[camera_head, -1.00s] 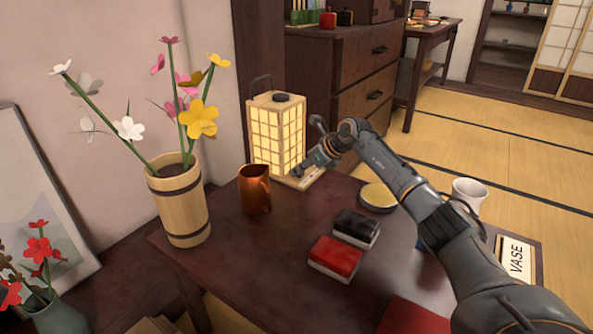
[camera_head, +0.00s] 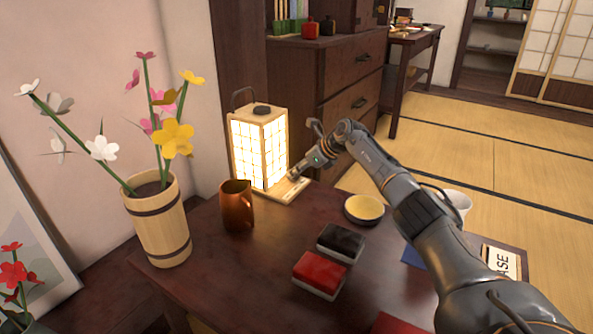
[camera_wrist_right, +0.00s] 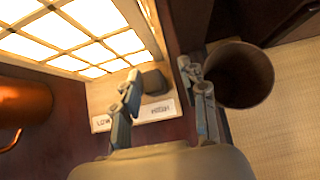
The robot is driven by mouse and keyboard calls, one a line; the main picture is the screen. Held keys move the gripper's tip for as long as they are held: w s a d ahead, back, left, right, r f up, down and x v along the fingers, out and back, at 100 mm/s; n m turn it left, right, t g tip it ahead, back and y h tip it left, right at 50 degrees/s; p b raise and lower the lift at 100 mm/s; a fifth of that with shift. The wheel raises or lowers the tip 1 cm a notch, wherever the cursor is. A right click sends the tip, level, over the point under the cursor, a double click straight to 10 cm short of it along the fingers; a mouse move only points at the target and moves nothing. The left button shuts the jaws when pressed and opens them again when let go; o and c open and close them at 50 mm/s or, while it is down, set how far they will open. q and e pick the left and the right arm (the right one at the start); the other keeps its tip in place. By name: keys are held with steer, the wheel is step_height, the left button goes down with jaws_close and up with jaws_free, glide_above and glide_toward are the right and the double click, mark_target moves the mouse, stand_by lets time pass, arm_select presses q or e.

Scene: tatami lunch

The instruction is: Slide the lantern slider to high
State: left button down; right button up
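The lantern (camera_head: 258,150), a wooden-framed paper box with a dark handle, stands lit brightly at the back of the low table. In the right wrist view, its wooden base carries a white strip marked LOW and HIGH (camera_wrist_right: 158,109). The dark slider knob (camera_wrist_right: 155,82) sits at the HIGH end. My right gripper (camera_head: 296,172) is over the lantern's base. In the right wrist view its fingers (camera_wrist_right: 160,76) are apart, with the knob showing between them; contact cannot be told. My left gripper is not in view.
A copper mug (camera_head: 236,208) stands left of the base, near a wooden flower vase (camera_head: 160,235). A yellow dish (camera_head: 364,208), black box (camera_head: 341,241), red box (camera_head: 319,272) and white cup (camera_head: 456,204) are on the table. A dark round container (camera_wrist_right: 238,76) shows beside my right finger.

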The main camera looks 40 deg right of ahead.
steer(key=v, duration=1.2)
stand_by(0.6)
